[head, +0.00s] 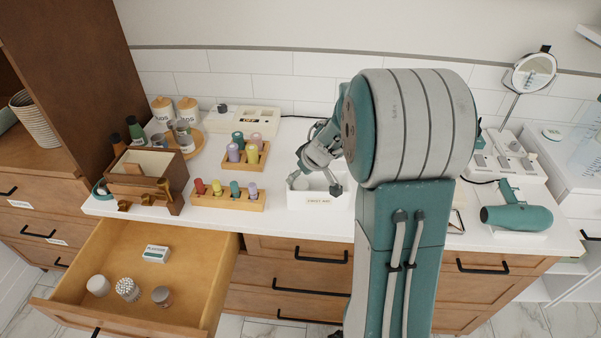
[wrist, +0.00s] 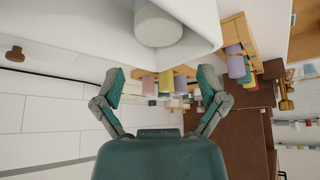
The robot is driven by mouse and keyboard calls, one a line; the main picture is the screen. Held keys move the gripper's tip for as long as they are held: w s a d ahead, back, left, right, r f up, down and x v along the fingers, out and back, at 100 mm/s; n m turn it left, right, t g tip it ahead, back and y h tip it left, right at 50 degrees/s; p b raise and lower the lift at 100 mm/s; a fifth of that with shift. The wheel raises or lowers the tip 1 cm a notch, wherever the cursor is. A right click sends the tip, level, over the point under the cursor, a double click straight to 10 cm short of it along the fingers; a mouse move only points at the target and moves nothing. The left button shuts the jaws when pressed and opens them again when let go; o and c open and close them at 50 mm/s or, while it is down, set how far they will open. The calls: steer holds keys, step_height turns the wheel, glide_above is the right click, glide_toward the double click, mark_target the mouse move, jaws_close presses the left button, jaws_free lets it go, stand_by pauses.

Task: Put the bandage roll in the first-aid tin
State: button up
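The white first-aid tin (head: 318,201), labelled FIRST AID, stands near the counter's front edge. My gripper (head: 318,177) is just over it, tilted, with its fingers spread. In the wrist view my gripper (wrist: 162,88) is open with nothing between its fingertips. The tin's white wall and rim (wrist: 212,42) fill the top of that view. A pale grey-white cylinder (wrist: 158,24), which looks like the bandage roll, shows within the rim, apart from the fingers. The tin's inside is mostly hidden by my gripper in the head view.
The open drawer (head: 200,262) holds a plaster box (head: 156,254), a white round item (head: 98,286), a swab jar (head: 128,290) and a small jar (head: 162,296). Wooden racks of coloured spools (head: 228,199) stand left of the tin. A teal hairdryer (head: 516,217) lies right.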

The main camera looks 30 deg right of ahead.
steer(key=shift+r, duration=0.25)
steer(key=v, duration=1.2)
steer(key=w+a+r+t+h, duration=0.1)
steer(key=w+a+r+t, duration=0.15)
steer(key=r, duration=0.35)
steer(key=w+a+r+t+h, duration=0.1)
steer(key=a+r+t, duration=0.1)
steer(key=r+t, duration=0.25)
steer(key=s+r+m+h, duration=0.3)
steer(key=s+r+h, duration=0.1)
steer(key=r, duration=0.1)
steer(key=s+a+f+g+y, duration=0.2)
steer(key=s+a+f, duration=0.3)
steer(key=s, duration=0.4)
steer(key=s+a+f+g+y, duration=0.2)
steer(key=s+a+f+g, duration=0.3)
steer(key=s, duration=0.5)
steer(key=shift+s+a+f, duration=0.2)
steer(key=shift+a+f, duration=0.3)
steer(key=shift+a, duration=0.35)
